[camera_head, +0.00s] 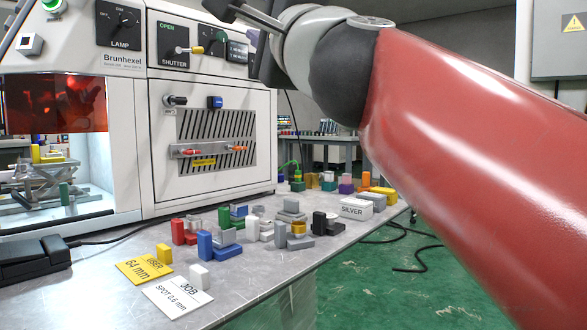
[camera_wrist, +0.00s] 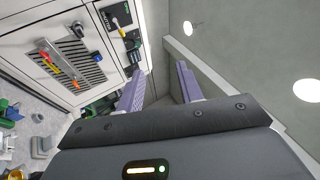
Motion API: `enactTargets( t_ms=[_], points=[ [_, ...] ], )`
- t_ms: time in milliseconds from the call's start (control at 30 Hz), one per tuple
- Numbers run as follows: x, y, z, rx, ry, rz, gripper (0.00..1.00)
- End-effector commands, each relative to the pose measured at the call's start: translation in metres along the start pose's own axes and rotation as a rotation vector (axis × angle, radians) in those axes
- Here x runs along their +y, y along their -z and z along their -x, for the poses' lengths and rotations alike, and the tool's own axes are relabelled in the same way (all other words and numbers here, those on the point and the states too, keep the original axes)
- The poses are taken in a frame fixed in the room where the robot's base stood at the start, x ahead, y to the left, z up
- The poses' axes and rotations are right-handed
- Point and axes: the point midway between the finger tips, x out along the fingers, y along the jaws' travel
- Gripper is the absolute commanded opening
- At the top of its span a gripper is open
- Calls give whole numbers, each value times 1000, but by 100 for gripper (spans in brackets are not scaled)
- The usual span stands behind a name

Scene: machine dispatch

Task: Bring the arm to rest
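My gripper (camera_wrist: 162,70) shows in the wrist view with its two purple-grey fingers apart and nothing between them. It is raised, with the machine's front to its left and the wall and ceiling ahead. In the head view my red arm (camera_head: 470,130) crosses the upper right, and its dark wrist end is in front of the top right of the white machine (camera_head: 130,60). The fingertips cannot be made out clearly in the head view.
The grey table (camera_head: 240,275) below carries several coloured blocks, a yellow card (camera_head: 144,268), a white job card (camera_head: 177,297) and a box marked SILVER (camera_head: 356,209). A black pedal-like unit (camera_head: 35,259) is at left. Green floor (camera_head: 375,290) is open at right, with a cable on it.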

Motion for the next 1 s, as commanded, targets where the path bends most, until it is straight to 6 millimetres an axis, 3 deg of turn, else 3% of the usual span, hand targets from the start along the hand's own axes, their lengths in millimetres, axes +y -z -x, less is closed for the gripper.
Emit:
enactTargets(
  t_ms=[367, 667, 767, 867, 1000],
  points=[
    [46, 6, 17, -53, -155, 246, 37],
    [128, 25, 66, -160, -439, 562, 37],
    [166, 38, 98, -218, -581, 676, 37],
    [210, 55, 146, -300, -771, 799, 37],
    [266, 81, 234, -441, -1063, 936, 37]
  ],
)
